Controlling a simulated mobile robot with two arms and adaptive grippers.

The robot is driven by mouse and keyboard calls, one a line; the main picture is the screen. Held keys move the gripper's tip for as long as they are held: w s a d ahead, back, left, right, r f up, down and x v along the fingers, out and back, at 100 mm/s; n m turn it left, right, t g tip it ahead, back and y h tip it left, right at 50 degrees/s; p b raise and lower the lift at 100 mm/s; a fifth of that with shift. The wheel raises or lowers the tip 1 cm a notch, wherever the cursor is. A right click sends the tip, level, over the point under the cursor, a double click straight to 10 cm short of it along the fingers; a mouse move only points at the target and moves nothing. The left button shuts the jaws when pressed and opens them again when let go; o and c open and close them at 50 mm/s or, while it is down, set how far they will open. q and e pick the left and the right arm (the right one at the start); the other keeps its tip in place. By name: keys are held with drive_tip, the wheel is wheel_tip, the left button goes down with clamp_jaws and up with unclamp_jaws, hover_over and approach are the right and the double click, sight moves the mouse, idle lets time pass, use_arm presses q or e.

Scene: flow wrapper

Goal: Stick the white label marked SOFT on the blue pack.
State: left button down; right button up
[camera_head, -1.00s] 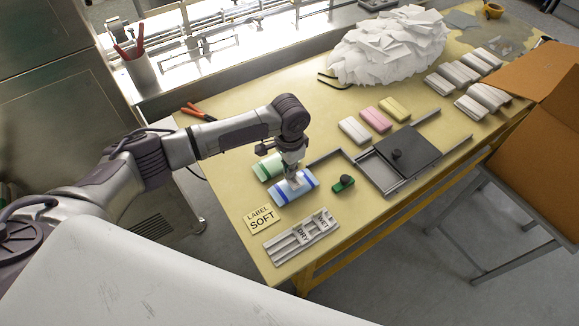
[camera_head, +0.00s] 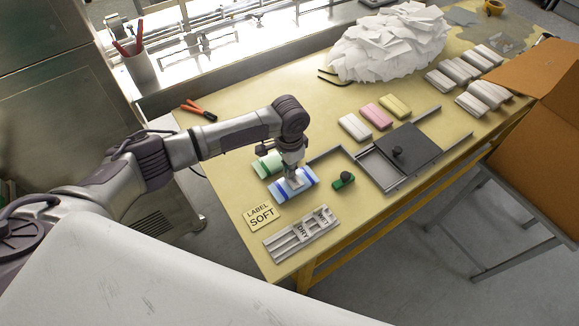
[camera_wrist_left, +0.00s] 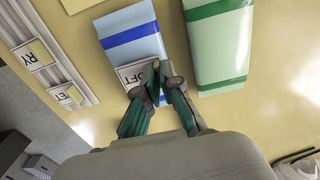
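The blue pack (camera_wrist_left: 130,27) and green pack (camera_wrist_left: 220,45) also show in the left wrist view. My left gripper (camera_head: 294,176) points down over the blue pack. In the left wrist view its fingertips (camera_wrist_left: 153,72) are together at the edge of the white SOFT label (camera_wrist_left: 131,74), pinching it. The label lies over the blue pack, slightly turned; whether it touches the pack is unclear. The fingers hide part of its text. My right gripper is not in view.
A label holder (camera_head: 283,246) with DRY and WET labels and a LABEL SOFT card (camera_head: 261,216) are near the front edge. A green-and-black tool (camera_head: 343,181) and a dark plate fixture (camera_head: 401,150) lie to the right. Red-handled pliers (camera_head: 198,109) lie behind the arm.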

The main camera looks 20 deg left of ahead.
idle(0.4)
use_arm(q)
drive_tip(key=shift+f+p, duration=0.15)
drive_tip(key=shift+p, duration=0.15)
drive_tip(key=shift+f, duration=0.2)
idle(0.7)
idle(0.3)
drive_tip(key=c, duration=1.2)
unclamp_jaws()
drive_tip(key=shift+c, duration=0.2)
drive_tip(key=shift+o, duration=0.2)
drive_tip(key=o, duration=0.4)
drive_tip(key=shift+o, duration=0.2)
drive_tip(key=shift+r, duration=0.1)
